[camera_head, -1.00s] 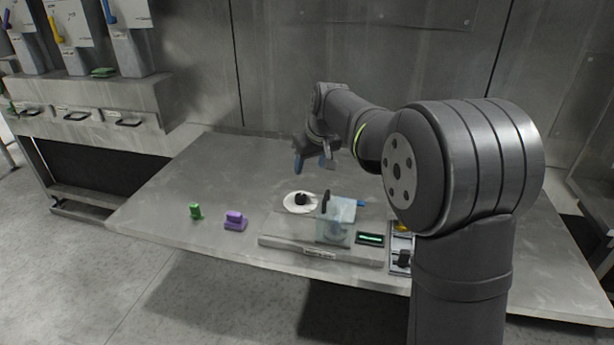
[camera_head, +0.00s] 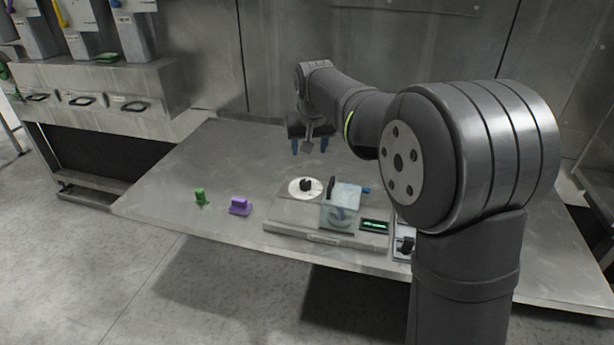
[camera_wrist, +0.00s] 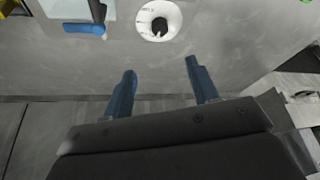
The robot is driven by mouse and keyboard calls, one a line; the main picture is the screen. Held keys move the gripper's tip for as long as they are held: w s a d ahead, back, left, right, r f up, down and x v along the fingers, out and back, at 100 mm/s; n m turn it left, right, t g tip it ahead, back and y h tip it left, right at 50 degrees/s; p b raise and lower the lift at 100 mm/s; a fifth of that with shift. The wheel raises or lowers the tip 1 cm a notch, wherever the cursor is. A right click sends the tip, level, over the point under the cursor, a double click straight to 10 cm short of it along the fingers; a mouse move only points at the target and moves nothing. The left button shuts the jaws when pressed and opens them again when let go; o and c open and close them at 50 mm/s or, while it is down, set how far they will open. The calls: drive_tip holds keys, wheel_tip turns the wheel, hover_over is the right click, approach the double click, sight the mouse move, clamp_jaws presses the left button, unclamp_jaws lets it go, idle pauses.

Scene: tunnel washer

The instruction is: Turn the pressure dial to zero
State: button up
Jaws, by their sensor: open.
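The pressure dial is a white disc (camera_head: 294,190) with a black knob (camera_head: 306,184) at its middle, on the bench behind the grey panel. In the wrist view the dial (camera_wrist: 146,22) is near the top edge, and its knob (camera_wrist: 159,26) stands up from it; its small markings are too blurred to read. My gripper (camera_head: 309,148) hangs over the bench behind the dial, apart from it. In the wrist view its two blue fingers (camera_wrist: 162,80) are spread with nothing between them.
A clear box (camera_head: 338,214) and a lit green display (camera_head: 374,226) sit on the grey panel (camera_head: 290,230) right of the dial. A purple block (camera_head: 240,205) and a green block (camera_head: 201,197) stand to the left. The back left of the bench is clear.

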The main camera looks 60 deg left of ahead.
sight(305, 182)
drive_tip(key=shift+m, duration=0.4)
drive_tip(key=x, duration=1.7)
drive_tip(key=shift+a+f, duration=0.15)
drive_tip(key=c, duration=1)
